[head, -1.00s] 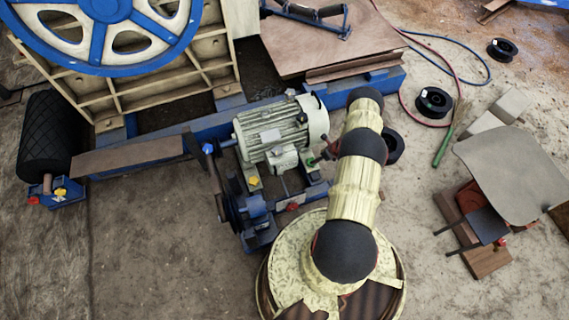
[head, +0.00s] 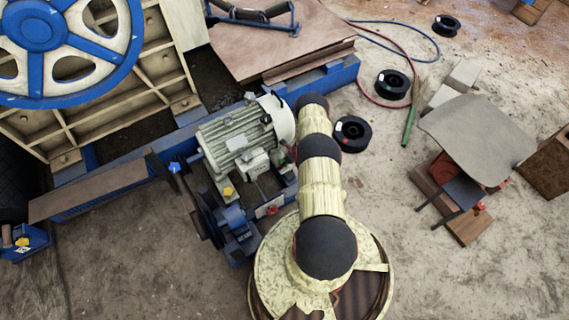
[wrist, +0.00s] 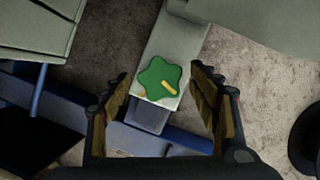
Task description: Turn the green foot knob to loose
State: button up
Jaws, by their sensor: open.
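The green foot knob (wrist: 158,78) shows in the wrist view as a lobed star shape with a short yellow mark pointing to the lower right. It sits on a pale foot plate (wrist: 178,45) of the motor. My gripper (wrist: 163,84) is open, with one finger on each side of the knob. Gaps show between the knob and both fingers, and I cannot tell their height above it. In the head view, the motor (head: 240,138) stands on a blue frame (head: 120,170). My arm hides the gripper and the green knob there.
A yellow knob (head: 228,192), a blue knob (head: 175,167) and a red knob (head: 271,211) are around the motor. A belt guard strip (head: 90,190) lies left of it. Black spools (head: 352,134) and a draped stand (head: 475,140) are on the right. Open floor lies at the lower left.

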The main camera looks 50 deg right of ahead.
jog(key=shift+c, duration=1.4)
jog(key=c, duration=0.9)
